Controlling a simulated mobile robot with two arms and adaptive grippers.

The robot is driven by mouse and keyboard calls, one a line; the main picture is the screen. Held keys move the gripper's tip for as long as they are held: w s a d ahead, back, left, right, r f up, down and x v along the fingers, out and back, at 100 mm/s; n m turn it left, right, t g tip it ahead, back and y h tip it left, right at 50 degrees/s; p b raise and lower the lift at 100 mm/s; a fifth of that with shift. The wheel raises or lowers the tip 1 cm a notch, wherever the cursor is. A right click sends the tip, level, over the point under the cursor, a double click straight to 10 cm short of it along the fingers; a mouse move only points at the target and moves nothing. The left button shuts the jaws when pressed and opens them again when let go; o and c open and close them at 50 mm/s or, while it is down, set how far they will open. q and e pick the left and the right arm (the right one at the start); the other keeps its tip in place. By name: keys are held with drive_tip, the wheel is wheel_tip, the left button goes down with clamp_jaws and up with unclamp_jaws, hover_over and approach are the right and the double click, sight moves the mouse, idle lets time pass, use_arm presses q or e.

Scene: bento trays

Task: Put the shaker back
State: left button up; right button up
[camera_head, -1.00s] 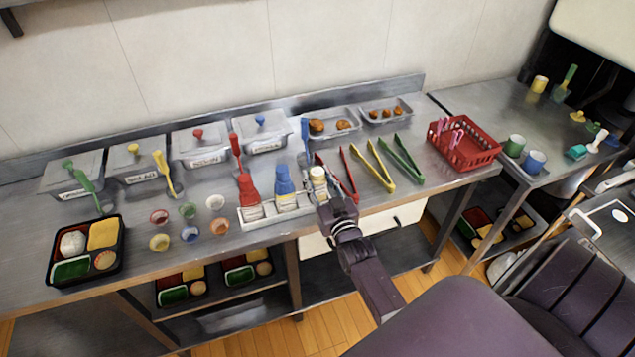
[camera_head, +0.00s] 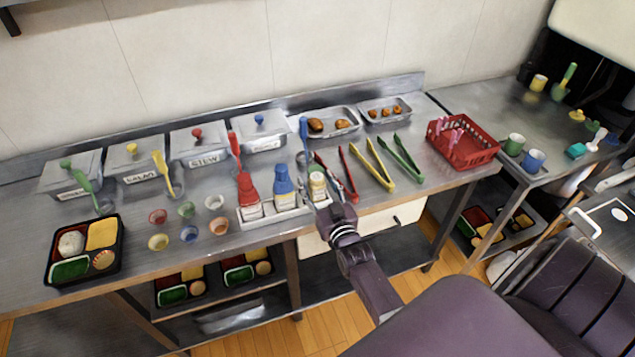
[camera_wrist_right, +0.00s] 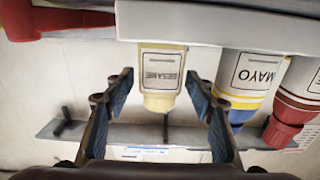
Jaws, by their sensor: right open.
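The sesame shaker (camera_head: 318,187), with a pale cap and a label, stands at the right end of the white bottle rack (camera_head: 275,221), next to the blue mayo bottle (camera_head: 284,184). In the right wrist view the sesame shaker (camera_wrist_right: 162,66) appears upside down, with its base at the rack (camera_wrist_right: 215,25). My right gripper (camera_head: 325,205) is at the rack's front right corner. In the right wrist view its open fingers (camera_wrist_right: 160,88) are on either side of the shaker, with gaps on both sides. My left gripper is out of view.
A red bottle (camera_head: 248,190) stands left of the mayo. Red tongs (camera_head: 348,175), yellow tongs (camera_head: 373,168) and green tongs (camera_head: 402,158) lie right of the rack. Small cups and a filled bento tray (camera_head: 118,262) are on the left. A red basket (camera_head: 490,155) is further right.

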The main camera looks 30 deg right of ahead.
drive_tip(key=shift+r, duration=0.25)
drive_tip(key=b+v, duration=0.1)
drive_tip(key=v, duration=1.1)
drive_tip(key=s+a+f+n+g+y, duration=0.1)
drive_tip(key=s+a+f+g, duration=0.3)
drive_tip(key=f, duration=0.7)
drive_tip(key=s+a+f+n+g+y, duration=0.1)
drive_tip(key=s+a+f+g+y, duration=0.15)
drive_tip(key=s+f, duration=0.65)
drive_tip(key=s+a+f+n+g+y, duration=0.15)
drive_tip(key=a+f, duration=0.35)
drive_tip(key=f, duration=0.9)
drive_tip(key=s+f+g, duration=0.2)
drive_tip(key=s+f, duration=0.3)
drive_tip(key=s, duration=0.3)
drive_tip(key=s+f+n+g+b, duration=0.1)
drive_tip(key=s+f+g, duration=0.2)
drive_tip(key=s, duration=0.6)
drive_tip(key=s+f+g, duration=0.3)
drive_tip(key=s+f, duration=0.3)
drive_tip(key=s, duration=0.3)
drive_tip(key=shift+s+d+f+n+h, duration=0.15)
drive_tip(key=shift+s+f+n+h, duration=0.05)
drive_tip(key=shift+f+n+h, duration=0.15)
